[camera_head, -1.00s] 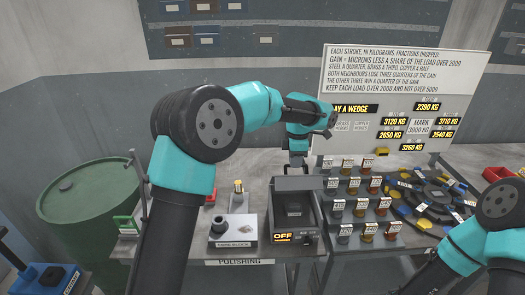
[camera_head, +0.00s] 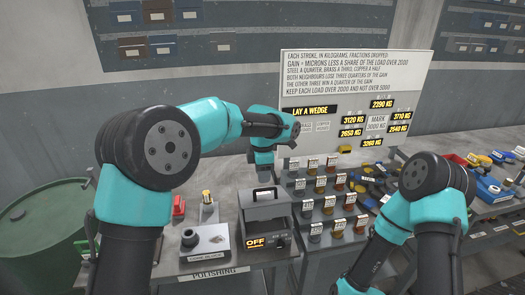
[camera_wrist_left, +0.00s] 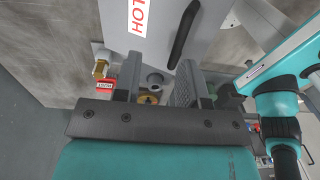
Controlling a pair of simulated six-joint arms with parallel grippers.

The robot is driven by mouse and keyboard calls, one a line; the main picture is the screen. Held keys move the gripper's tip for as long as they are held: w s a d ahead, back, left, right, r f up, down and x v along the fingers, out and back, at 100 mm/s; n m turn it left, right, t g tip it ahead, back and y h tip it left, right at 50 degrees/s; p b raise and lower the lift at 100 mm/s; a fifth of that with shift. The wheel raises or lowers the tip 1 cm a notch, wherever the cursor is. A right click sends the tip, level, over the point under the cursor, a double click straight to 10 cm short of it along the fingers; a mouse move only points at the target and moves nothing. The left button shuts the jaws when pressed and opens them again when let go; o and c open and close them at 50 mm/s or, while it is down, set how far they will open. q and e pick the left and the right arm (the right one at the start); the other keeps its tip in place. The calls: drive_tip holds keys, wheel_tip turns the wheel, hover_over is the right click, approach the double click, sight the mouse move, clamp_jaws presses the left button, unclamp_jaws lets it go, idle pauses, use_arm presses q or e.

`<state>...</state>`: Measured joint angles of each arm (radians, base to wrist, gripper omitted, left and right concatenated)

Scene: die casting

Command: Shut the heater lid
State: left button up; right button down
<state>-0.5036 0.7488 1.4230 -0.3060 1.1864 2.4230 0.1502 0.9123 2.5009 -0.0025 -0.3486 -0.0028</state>
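The heater (camera_head: 282,237) is a dark grey box with a lit OFF sign on its front. In the left wrist view the lid (camera_wrist_left: 180,14) shows a HOT label and a black handle (camera_wrist_left: 184,34). My left gripper (camera_head: 264,172) is just behind the heater, pointing down. In the wrist view its fingers (camera_wrist_left: 157,85) are apart with nothing held between them. My right gripper is out of view.
A grey block with a round fitting (camera_head: 204,242) stands left of the heater. Stepped racks of small labelled cups (camera_head: 322,205) stand close on its right. A sign board (camera_head: 350,95) rises behind. A green drum (camera_head: 42,225) is at the far left. My right arm crosses the lower right.

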use_arm(q)
wheel_tip(320, 180, up, 17)
drive_tip(key=shift+w, duration=0.25)
idle(0.4)
